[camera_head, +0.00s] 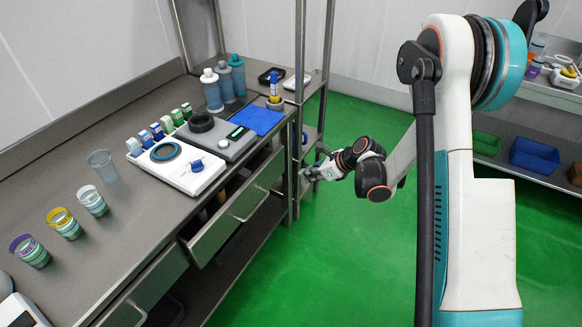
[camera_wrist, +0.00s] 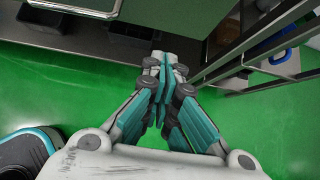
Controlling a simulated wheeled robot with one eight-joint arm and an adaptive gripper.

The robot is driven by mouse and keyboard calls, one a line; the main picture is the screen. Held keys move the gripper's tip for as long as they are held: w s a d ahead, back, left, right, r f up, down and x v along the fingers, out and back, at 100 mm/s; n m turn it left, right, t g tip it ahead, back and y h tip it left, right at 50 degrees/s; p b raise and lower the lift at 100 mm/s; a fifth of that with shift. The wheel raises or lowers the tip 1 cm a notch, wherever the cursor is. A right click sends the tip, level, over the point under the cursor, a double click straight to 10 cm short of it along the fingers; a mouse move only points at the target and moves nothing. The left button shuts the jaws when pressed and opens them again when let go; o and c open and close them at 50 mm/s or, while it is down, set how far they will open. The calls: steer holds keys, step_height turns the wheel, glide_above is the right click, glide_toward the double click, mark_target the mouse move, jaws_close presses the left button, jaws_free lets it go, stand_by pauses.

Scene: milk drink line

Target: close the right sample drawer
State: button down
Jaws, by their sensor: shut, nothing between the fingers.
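The right sample drawer (camera_head: 225,225) is a grey metal drawer under the counter. It stands pulled out, with a dark gap behind its front panel and a bar handle (camera_head: 252,207). In the wrist view a metal bar handle (camera_wrist: 75,12) shows at the top left. My gripper (camera_head: 308,173) is in the aisle, to the right of the drawer's far end and near the rack post, apart from the handle. In the wrist view my gripper (camera_wrist: 166,66) has its fingers together with nothing between them.
Another drawer (camera_head: 150,287) is nearer along the counter (camera_head: 130,225). A metal rack (camera_head: 300,100) stands close by my gripper. Cups, bottles and a white sample tray stand on the counter. Green floor (camera_head: 340,250) is clear in front of the drawers.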

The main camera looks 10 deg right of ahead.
mark_target(272, 171)
steer(key=shift+w+a+r+b+x, duration=0.3)
steer(key=shift+b+x, duration=0.55)
steer(key=shift+x, duration=1.25)
steer(key=shift+w+a+r+b+x, duration=0.1)
steer(key=shift+a+r+b+x, duration=0.25)
steer(key=shift+b+x, duration=1.15)
steer(key=shift+w+a+r+b+x, duration=0.25)
steer(key=shift+r+x, duration=0.15)
steer(key=shift+x, duration=2.3)
steer(key=w+a, duration=0.3)
steer(key=shift+a+f, duration=0.1)
steer(key=shift+a, duration=0.25)
